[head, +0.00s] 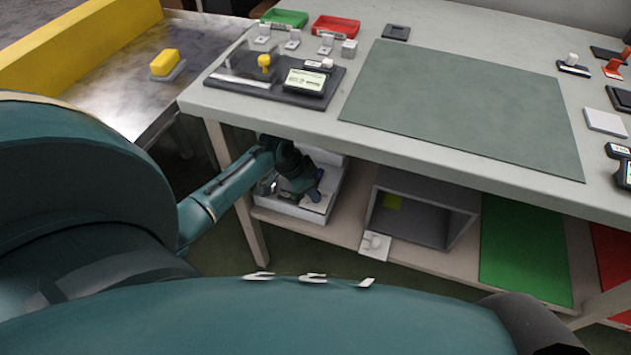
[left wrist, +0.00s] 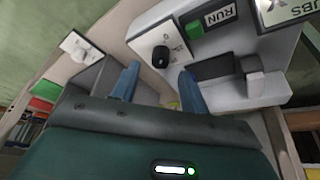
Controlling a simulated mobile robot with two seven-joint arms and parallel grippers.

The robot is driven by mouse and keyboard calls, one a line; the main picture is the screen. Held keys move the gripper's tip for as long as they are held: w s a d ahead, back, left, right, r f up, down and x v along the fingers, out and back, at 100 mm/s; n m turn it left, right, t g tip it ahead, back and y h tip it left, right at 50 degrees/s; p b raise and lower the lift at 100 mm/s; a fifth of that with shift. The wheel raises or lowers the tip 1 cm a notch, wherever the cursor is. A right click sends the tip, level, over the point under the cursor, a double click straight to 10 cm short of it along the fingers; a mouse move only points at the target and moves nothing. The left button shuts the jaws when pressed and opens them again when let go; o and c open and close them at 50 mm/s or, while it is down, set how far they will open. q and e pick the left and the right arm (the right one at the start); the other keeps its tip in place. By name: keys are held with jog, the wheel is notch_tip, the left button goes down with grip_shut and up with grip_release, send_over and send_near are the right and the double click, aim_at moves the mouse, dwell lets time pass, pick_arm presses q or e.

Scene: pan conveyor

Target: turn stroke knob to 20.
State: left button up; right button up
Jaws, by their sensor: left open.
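The stroke knob (left wrist: 160,57) is a small black round knob on a white dial plate (left wrist: 150,40), seen in the left wrist view. The dial's marks are too small to read. My left gripper (left wrist: 158,84) is open, its two blue fingers on either side just short of the knob, and nothing shows between them. In the head view my left gripper (head: 306,184) is under the table at the white machine (head: 312,212) on the lower shelf, and the knob cannot be made out there. My right gripper is not in view.
A green button (left wrist: 194,30) by a RUN label (left wrist: 219,16) sits beside the dial. A grey open box (head: 440,232) and a small white plate with a knob (head: 375,244) stand right of the machine. The tabletop (head: 420,150) overhangs the arm.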

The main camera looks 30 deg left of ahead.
pick_arm(q)
jog(key=shift+b+x, duration=0.5)
jog(key=shift+x, duration=1.35)
jog(key=shift+c, duration=0.2)
grip_shut()
